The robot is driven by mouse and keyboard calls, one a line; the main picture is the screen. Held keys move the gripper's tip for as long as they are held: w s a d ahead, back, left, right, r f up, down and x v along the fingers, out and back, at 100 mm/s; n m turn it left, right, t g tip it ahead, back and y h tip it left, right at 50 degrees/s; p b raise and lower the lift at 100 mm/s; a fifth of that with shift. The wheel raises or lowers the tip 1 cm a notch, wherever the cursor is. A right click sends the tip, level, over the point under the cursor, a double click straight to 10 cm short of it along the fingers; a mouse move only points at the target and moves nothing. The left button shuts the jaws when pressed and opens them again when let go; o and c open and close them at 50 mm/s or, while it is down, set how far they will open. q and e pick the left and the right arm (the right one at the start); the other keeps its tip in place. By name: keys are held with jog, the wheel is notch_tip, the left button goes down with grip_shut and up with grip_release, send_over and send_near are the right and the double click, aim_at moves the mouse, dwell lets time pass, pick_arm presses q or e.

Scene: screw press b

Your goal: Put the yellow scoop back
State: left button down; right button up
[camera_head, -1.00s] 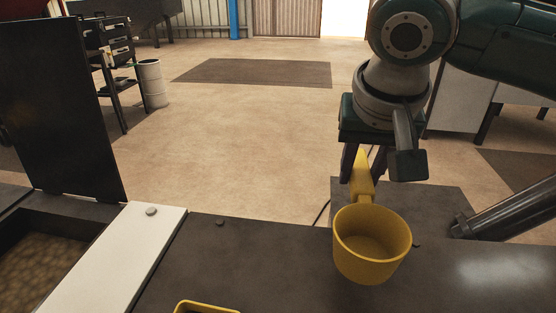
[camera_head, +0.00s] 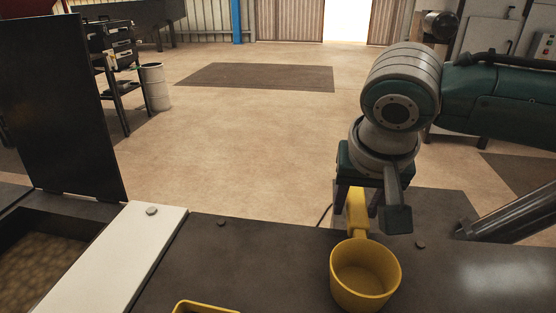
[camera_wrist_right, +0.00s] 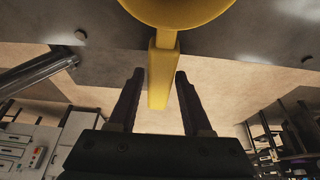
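The yellow scoop (camera_head: 366,280) is a round cup, upright with its opening up, over the dark bench at the right. Its handle points away from me, past the bench's far edge. My right gripper (camera_head: 357,205) is on the handle from above, one finger on each side, and the scoop moves with it. In the right wrist view the handle (camera_wrist_right: 162,75) runs between the fingers, with narrow gaps beside it. I cannot tell whether the cup's underside touches the bench. My left gripper is not in view.
The dark bench (camera_head: 240,265) has bolt heads and a white strip (camera_head: 115,260). A yellow rim (camera_head: 203,307) shows at the bottom edge. At left are an open bin (camera_head: 75,228) of brownish material and an upright dark panel (camera_head: 60,110). The bench middle is clear.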

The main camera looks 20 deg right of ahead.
aim_at(360, 225)
jog(key=shift+o, duration=0.9)
jog(key=shift+r, duration=0.2)
jog(key=p+v, duration=0.3)
jog(key=v, duration=0.9)
jog(key=s+a+f+n+y, duration=0.1)
jog(key=s+a+f+n, duration=0.1)
jog(key=s, duration=0.2)
jog(key=s+a+f+n+y, duration=0.1)
jog(key=s+a+f+n, duration=0.1)
jog(key=s+a+f, duration=0.1)
jog(key=s+a+f+n+y, duration=0.1)
jog(key=s+a+f+n, duration=0.1)
jog(key=s, duration=0.3)
jog(key=shift+a+f+n+y, duration=0.25)
jog(key=shift+a+n+y, duration=0.15)
jog(key=shift+a, duration=0.05)
jog(key=shift+n+h, duration=0.6)
jog(key=shift+n, duration=0.1)
jog(key=s+d, duration=0.1)
jog(key=s+d+f, duration=0.1)
jog(key=s, duration=0.1)
jog(key=s+d, duration=0.2)
jog(key=shift+s+f, duration=0.15)
jog(key=shift+s, duration=0.1)
